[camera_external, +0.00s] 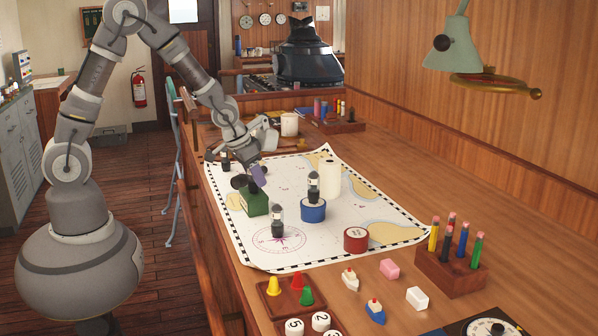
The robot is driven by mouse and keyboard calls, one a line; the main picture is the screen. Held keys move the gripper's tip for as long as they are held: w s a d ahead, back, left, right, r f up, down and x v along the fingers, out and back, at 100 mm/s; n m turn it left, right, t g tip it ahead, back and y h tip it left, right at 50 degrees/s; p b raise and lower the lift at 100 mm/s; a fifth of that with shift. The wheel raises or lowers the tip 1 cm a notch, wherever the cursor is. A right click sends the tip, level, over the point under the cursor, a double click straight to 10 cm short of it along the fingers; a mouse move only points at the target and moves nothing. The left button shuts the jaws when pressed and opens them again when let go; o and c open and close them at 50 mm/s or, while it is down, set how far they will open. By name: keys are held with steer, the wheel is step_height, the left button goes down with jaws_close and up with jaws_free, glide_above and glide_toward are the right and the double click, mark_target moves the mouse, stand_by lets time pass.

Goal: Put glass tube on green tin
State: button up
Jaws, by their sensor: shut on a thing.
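The green tin (255,207) stands on the left part of the chart. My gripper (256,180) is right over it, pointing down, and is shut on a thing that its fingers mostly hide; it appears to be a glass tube. I cannot tell whether that thing touches the tin's top. Similar glass tubes with dark bases stand upright elsewhere: one (278,222) on the chart in front of the green tin, and one (314,186) on top of the blue tin (313,213).
The chart (335,240) lies on the wooden table. A white cylinder (330,180) stands behind the blue tin, and a red tin (356,240) is at right. A pencil block (450,268), toy boats and a tray of cones (285,292) are nearer. A lamp (452,45) hangs above right.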

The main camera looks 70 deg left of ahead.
steer(key=shift+s+r, duration=0.1)
steer(key=o, duration=1)
steer(key=shift+r, duration=0.1)
steer(key=p+v, duration=0.3)
steer(key=v, duration=0.9)
